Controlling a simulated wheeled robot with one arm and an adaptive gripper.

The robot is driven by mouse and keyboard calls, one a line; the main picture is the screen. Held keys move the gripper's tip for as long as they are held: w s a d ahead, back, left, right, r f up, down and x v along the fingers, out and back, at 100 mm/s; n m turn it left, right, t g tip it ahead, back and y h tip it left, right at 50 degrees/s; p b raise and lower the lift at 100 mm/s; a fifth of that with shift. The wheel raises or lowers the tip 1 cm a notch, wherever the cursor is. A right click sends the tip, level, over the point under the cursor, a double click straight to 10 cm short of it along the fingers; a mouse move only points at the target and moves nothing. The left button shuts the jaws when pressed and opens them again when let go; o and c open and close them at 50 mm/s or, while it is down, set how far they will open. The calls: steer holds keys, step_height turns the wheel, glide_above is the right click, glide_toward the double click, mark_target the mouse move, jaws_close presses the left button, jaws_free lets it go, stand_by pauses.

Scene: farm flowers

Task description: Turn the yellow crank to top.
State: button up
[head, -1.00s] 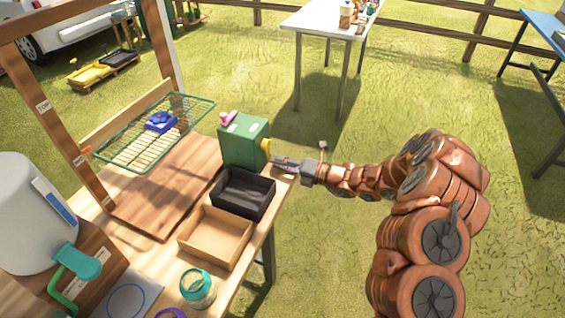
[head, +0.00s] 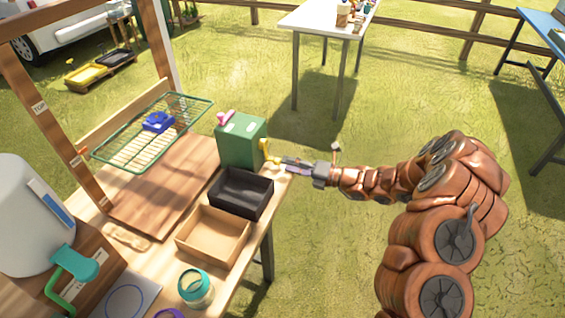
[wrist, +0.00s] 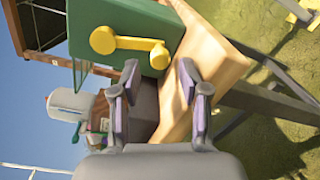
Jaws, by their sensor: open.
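The yellow crank (head: 265,147) is on the side of a green box (head: 241,140) at the table's right edge. In the wrist view the crank (wrist: 130,43) shows a large round hub, an arm across the green face and a smaller round knob at the other end. My gripper (head: 284,162) is just to the right of the crank in the head view. In the wrist view its two fingers (wrist: 157,82) are spread with nothing between them, below the knob in the picture and apart from it.
A black bin (head: 240,205) and a brown cardboard box (head: 213,252) stand on the wooden table in front of the green box. A green wire rack (head: 120,155) holds a blue item. Open grass lies right of the table.

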steer(key=shift+v, duration=1.8)
